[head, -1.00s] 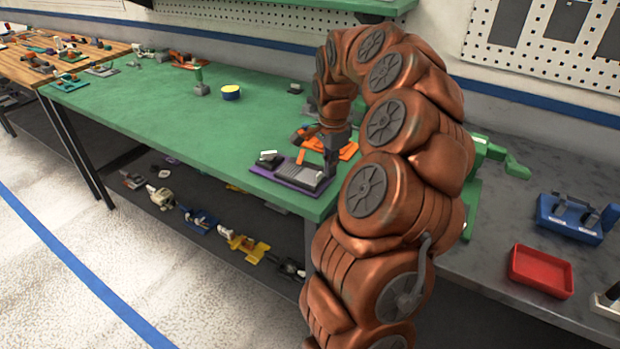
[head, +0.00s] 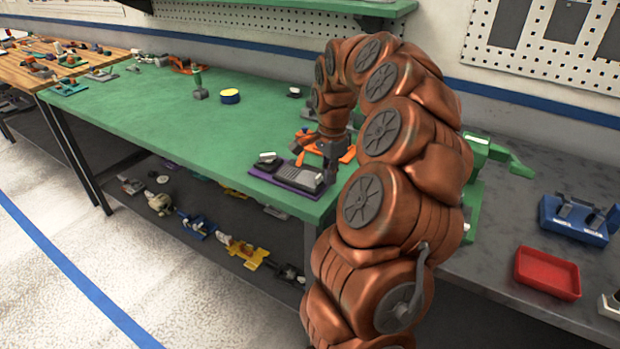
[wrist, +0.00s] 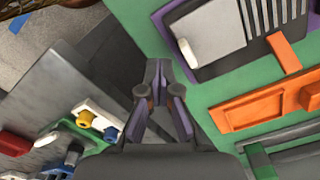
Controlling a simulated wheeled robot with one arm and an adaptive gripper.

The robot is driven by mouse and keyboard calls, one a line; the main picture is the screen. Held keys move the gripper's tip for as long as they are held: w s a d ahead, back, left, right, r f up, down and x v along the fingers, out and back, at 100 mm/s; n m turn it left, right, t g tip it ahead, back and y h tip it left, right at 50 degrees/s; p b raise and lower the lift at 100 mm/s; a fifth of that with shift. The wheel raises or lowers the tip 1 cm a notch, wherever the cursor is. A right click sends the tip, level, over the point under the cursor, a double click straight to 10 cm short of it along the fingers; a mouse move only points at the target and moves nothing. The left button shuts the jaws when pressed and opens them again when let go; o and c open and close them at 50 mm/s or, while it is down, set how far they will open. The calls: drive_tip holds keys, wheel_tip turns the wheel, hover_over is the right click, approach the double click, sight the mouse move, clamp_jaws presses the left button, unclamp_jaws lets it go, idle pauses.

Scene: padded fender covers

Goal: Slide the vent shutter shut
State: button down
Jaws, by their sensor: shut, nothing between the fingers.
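The vent (head: 288,186) is a dark unit on a purple base near the green bench's front edge. It also shows at the upper right of the wrist view (wrist: 235,62). Its pale grey shutter plate (wrist: 212,30) has a white tab (wrist: 188,53) at one end. Dark slots (wrist: 272,14) show uncovered beyond the plate's other end. My gripper (wrist: 158,72) is shut and empty, apart from the tab and to its left in the wrist view. In the head view my gripper (head: 326,172) is by the vent's right end, its fingertips hard to make out.
An orange fixture (wrist: 262,103) lies close beside the vent. A grey bench with a red tray (head: 547,273) and a blue fixture (head: 575,220) stands at the right. A yellow-topped round tin (head: 229,96) stands farther back. The green bench's left middle (head: 170,110) is clear.

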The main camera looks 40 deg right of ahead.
sight(309, 179)
drive_tip(key=shift+w, duration=0.1)
drive_tip(key=shift+w+a, duration=0.3)
drive_tip(key=shift+w, duration=0.65)
drive_tip(key=shift+w+a, duration=0.25)
drive_tip(key=shift+w, duration=0.7)
drive_tip(key=shift+w+a, duration=0.3)
drive_tip(key=shift+w, duration=0.65)
drive_tip(key=shift+w+a, duration=0.2)
drive_tip(key=shift+w, duration=0.3)
drive_tip(key=shift+s+d+b, duration=0.1)
drive_tip(key=shift+s+b, duration=0.05)
drive_tip(key=shift+b, duration=0.3)
drive_tip(key=shift+s+d+b, duration=0.1)
drive_tip(key=shift+s+b, duration=0.35)
drive_tip(key=shift+r, duration=0.15)
wheel_tip(309, 179, up, 8)
drive_tip(key=p, duration=0.1)
idle(0.5)
